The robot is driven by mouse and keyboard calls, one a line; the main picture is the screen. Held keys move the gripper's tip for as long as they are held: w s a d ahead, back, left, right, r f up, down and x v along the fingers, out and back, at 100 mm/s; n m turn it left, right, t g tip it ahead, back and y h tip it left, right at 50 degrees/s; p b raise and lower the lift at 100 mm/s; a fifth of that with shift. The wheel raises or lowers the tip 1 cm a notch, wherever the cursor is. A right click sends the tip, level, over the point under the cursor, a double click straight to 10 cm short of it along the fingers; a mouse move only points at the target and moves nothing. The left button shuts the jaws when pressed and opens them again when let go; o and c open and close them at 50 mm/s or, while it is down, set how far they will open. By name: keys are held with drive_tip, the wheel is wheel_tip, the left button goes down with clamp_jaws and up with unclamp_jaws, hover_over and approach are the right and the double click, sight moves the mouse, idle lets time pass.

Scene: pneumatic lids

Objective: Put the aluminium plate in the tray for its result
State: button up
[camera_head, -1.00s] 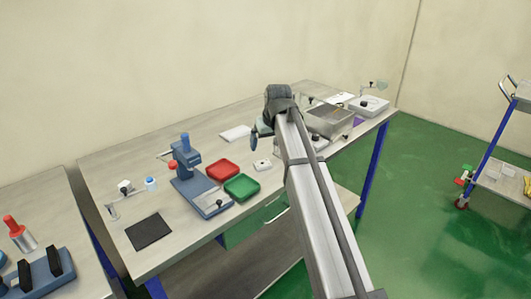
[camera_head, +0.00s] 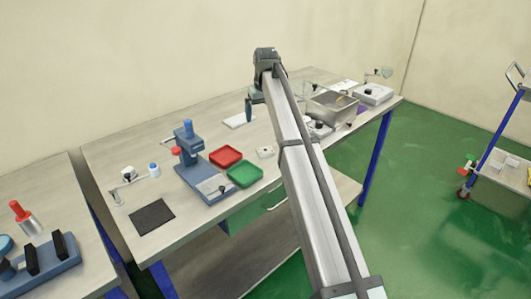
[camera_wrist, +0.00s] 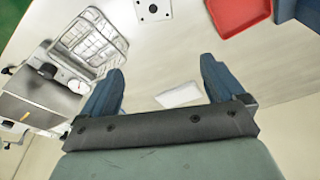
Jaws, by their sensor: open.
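A small pale plate with dark holes (camera_head: 265,152) lies on the bench right of the trays; it also shows at the top of the wrist view (camera_wrist: 153,10). I cannot tell for sure that it is the aluminium plate. A red tray (camera_head: 225,157) and a green tray (camera_head: 244,174) sit side by side, the green one nearer. The red tray also shows in the wrist view (camera_wrist: 238,14). My gripper (camera_wrist: 160,76) is open and empty above the back of the bench, with a flat white piece (camera_wrist: 180,95) showing between its blue fingers. That piece also shows in the head view (camera_head: 238,120).
A blue press (camera_head: 190,150) stands left of the trays. A dark mat (camera_head: 153,216) lies at the front left. A metal basin (camera_head: 332,110) and a white scale-like device (camera_head: 373,95) stand at the right. A wire basket (camera_wrist: 92,40) shows in the wrist view.

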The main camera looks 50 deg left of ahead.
sight(266, 150)
drive_tip(key=f, duration=0.4)
drive_tip(key=d+f+h, duration=0.1)
drive_tip(key=f, duration=0.4)
drive_tip(key=d+f+g+h, duration=0.1)
drive_tip(key=f, duration=0.3)
drive_tip(key=shift+s+f, duration=0.15)
drive_tip(key=shift+f, duration=0.2)
drive_tip(key=shift+c, duration=0.2)
drive_tip(key=c, duration=1.3)
drive_tip(key=shift+r, duration=0.1)
